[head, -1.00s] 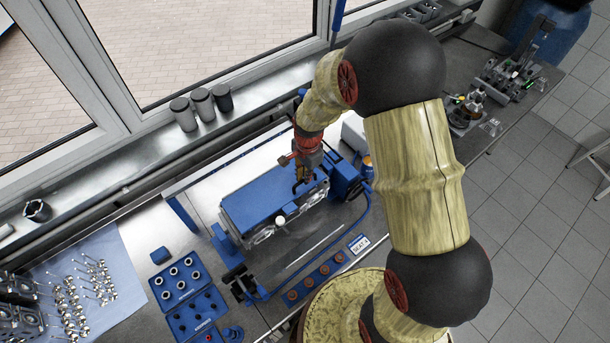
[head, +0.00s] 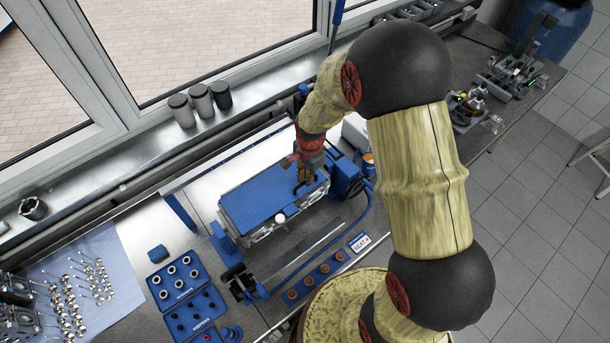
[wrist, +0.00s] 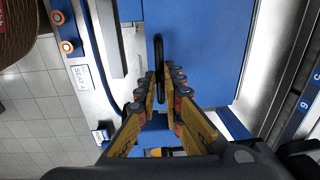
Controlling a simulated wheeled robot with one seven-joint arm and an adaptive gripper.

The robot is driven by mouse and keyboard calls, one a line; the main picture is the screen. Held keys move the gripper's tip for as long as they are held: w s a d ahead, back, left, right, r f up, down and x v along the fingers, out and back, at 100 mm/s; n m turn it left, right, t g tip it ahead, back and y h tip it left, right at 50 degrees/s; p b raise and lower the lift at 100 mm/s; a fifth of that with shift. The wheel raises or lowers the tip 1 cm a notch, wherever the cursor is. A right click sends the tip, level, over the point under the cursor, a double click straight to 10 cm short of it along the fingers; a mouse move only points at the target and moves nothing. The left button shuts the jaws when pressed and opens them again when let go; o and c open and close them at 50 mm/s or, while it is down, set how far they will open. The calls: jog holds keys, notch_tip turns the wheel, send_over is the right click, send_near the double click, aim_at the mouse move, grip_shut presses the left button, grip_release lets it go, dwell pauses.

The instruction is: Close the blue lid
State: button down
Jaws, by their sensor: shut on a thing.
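The blue lid (head: 262,197) is a flat rectangular panel over a silver block on the bench, in the middle of the head view. It looks close to level; I cannot tell whether its edge touches what lies below. My gripper (head: 303,182) is at its right end. In the wrist view the lid (wrist: 210,45) fills the upper middle. There my gripper (wrist: 166,82) has its fingers on both sides of a black handle (wrist: 160,58) and is shut on it. The fingers partly hide the handle.
A blue motor-like unit (head: 345,176) stands close to the right of the lid. A small white knob (head: 281,218) is at its front edge. Blue trays with round parts (head: 180,285) lie to the front left. Grey canisters (head: 201,100) stand on the sill behind.

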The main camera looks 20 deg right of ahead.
jog(key=shift+s+d+f, duration=0.1)
jog(key=shift+s+f, duration=0.15)
jog(key=shift+f, duration=0.35)
jog(key=shift+s, duration=0.1)
jog(key=c, duration=2)
grip_release()
jog(key=shift+r, duration=0.1)
jog(key=shift+c, duration=0.2)
jog(key=shift+o, duration=0.6)
notch_tip(320, 180, up, 12)
jog(key=shift+s+d, duration=0.15)
jog(key=shift+s, duration=0.15)
